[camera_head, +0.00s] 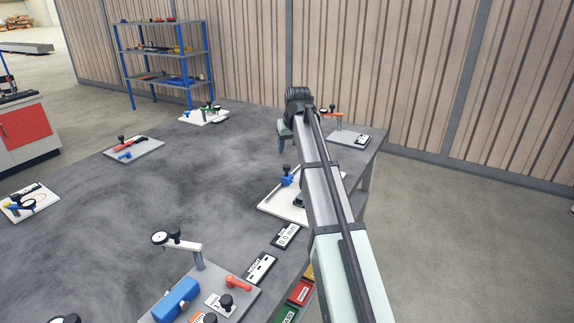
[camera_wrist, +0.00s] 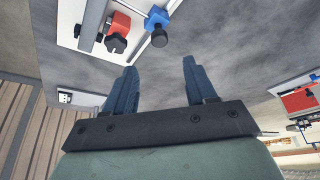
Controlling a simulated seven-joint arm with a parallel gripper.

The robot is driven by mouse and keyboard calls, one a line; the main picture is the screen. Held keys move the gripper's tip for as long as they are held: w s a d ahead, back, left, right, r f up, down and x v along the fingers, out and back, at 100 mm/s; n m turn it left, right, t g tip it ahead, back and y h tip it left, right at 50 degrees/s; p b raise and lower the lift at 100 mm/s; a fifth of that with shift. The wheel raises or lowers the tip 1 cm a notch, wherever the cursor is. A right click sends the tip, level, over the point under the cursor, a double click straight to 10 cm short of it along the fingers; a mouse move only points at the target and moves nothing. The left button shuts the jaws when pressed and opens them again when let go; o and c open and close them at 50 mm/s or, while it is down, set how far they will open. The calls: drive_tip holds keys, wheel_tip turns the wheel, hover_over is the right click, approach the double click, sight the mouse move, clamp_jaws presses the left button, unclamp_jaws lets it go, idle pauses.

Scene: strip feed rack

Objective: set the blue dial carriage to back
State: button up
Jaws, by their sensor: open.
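The blue dial carriage (camera_head: 287,181) with a black knob stands on a white base plate (camera_head: 270,206) near the right table edge. My arm covers the right part of that plate in the head view. In the wrist view the blue carriage (camera_wrist: 156,18) is at the top, beside a red carriage (camera_wrist: 120,24) with its own black knob. Both sit near a metal rail (camera_wrist: 92,24). My gripper (camera_wrist: 159,65) is open and empty, with bare grey table between its fingers. It is apart from the blue carriage, farther toward the wall.
A plate with a red part and a blue part (camera_head: 134,149) lies to the left. Other fixtures stand at the back (camera_head: 203,117), back right (camera_head: 349,139) and far left (camera_head: 20,203). A fixture with a big blue block (camera_head: 177,299) is in front. The table middle is clear.

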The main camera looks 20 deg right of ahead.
sight(287, 166)
drive_tip(key=x, duration=1)
drive_tip(key=shift+w+f, duration=0.15)
drive_tip(key=shift+f, duration=0.05)
drive_tip(key=shift+c, duration=0.4)
clamp_jaws()
